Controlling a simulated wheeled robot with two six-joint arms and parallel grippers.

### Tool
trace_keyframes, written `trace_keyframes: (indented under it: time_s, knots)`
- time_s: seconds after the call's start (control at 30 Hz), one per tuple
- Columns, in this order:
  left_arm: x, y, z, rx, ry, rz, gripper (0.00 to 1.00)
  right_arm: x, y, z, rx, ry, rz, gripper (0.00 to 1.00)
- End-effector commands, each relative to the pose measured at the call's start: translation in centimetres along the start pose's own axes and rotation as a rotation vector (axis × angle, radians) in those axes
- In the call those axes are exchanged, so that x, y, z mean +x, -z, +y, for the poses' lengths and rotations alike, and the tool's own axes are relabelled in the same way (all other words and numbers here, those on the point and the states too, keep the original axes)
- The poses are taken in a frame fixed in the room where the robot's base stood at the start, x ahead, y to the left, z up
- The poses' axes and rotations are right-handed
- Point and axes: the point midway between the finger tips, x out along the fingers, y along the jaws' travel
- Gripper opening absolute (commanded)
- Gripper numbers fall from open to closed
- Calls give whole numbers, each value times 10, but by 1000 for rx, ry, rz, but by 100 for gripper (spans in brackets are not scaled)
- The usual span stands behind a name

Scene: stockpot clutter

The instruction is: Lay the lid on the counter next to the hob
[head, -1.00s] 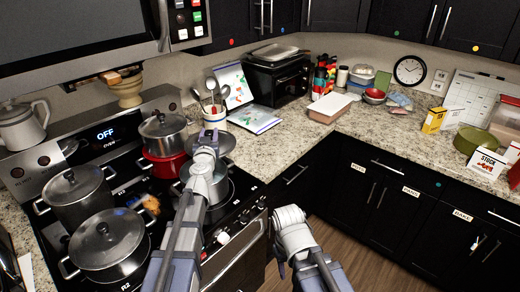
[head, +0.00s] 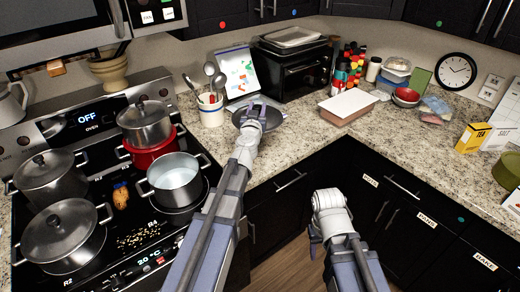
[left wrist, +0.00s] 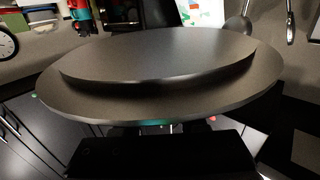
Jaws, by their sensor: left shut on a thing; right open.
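My left gripper (head: 258,112) is shut on the dark round lid (head: 240,120), over the counter to the right of the hob. I cannot tell whether the lid touches the counter. In the left wrist view the lid (left wrist: 160,65) fills the middle as a wide disc; the fingertips are mostly hidden behind it. The hob (head: 150,228) is at the left, with an uncovered pot (head: 176,182) holding pale contents at its right side. My right gripper (head: 314,238) is open and empty, low in front of the cabinets.
The counter (head: 288,150) is bare just right of the lid. Behind it are a utensil crock (head: 211,112), a leaning booklet (head: 235,72) and a black toaster oven (head: 295,68). A white-topped box (head: 347,106) stands further right. Lidded pots (head: 62,232) stand on the hob.

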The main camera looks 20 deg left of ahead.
Motion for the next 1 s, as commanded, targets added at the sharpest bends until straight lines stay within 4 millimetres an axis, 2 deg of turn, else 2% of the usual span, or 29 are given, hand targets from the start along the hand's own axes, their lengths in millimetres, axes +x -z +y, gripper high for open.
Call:
trace_keyframes:
  time_s: [0.2, 0.4, 0.57, 0.83, 1.0]
  knots:
    - [-3, -47, -5, 0, 129, 0, 0, 47, 3, -5, 0, 0, 0, 50]
    - [-12, -84, -15, 0, 291, 0, 0, 83, 5, -8, 0, 0, 0, 50]
    - [-19, -96, -19, 0, 367, 0, 0, 96, 6, -9, 0, 0, 0, 50]
    - [-21, -99, -21, 0, 389, 0, 0, 99, 6, -10, 0, 0, 0, 50]
    - [-21, -117, -21, 0, 388, 0, 0, 116, 7, -11, 0, 0, 0, 50]
